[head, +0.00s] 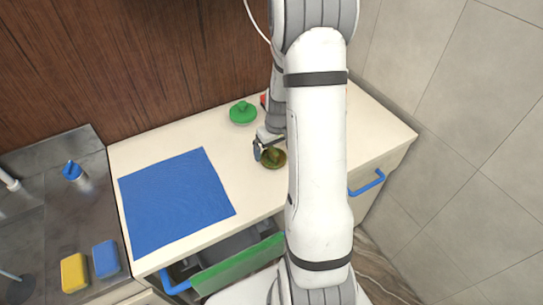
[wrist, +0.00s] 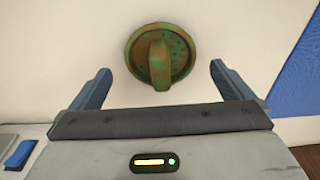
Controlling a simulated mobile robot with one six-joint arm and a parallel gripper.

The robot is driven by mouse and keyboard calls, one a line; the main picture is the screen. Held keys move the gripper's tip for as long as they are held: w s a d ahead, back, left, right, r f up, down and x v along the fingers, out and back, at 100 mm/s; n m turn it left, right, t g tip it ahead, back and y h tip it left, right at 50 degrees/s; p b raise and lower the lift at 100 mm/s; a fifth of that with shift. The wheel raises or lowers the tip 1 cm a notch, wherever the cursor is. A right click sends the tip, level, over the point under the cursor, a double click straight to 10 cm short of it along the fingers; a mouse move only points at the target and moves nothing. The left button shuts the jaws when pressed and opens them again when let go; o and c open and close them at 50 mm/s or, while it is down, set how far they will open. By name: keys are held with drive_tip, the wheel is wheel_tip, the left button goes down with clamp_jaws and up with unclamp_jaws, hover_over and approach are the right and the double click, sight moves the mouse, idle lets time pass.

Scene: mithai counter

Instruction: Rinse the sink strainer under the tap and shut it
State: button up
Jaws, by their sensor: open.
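A round green-brown mottled piece with a raised grip bar, which looks like the sink strainer (head: 274,159), lies on the cream counter. In the wrist view the strainer (wrist: 161,57) is ahead of the jaws, its grip bar pointing towards my gripper. My gripper (wrist: 161,85) is open and empty, with one blue finger on each side and a gap to the strainer. In the head view my gripper (head: 258,148) is just beside the strainer, partly hidden by my arm. The metal sink area (head: 75,210) is at the left; the tap is not clearly shown.
A blue cloth (head: 175,200) lies flat on the counter (head: 215,135). A green knobbed piece (head: 242,112) sits behind the strainer. A yellow sponge (head: 74,272) and a blue sponge (head: 106,259) lie by the sink. A drawer with a green front (head: 238,263) stands open below.

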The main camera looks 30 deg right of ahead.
drive_tip(key=shift+w+f, duration=0.15)
drive_tip(key=shift+f, duration=0.6)
drive_tip(key=shift+w+f, duration=0.1)
drive_tip(key=shift+f, duration=0.6)
drive_tip(key=shift+c, duration=0.3)
drive_tip(key=c, duration=0.9)
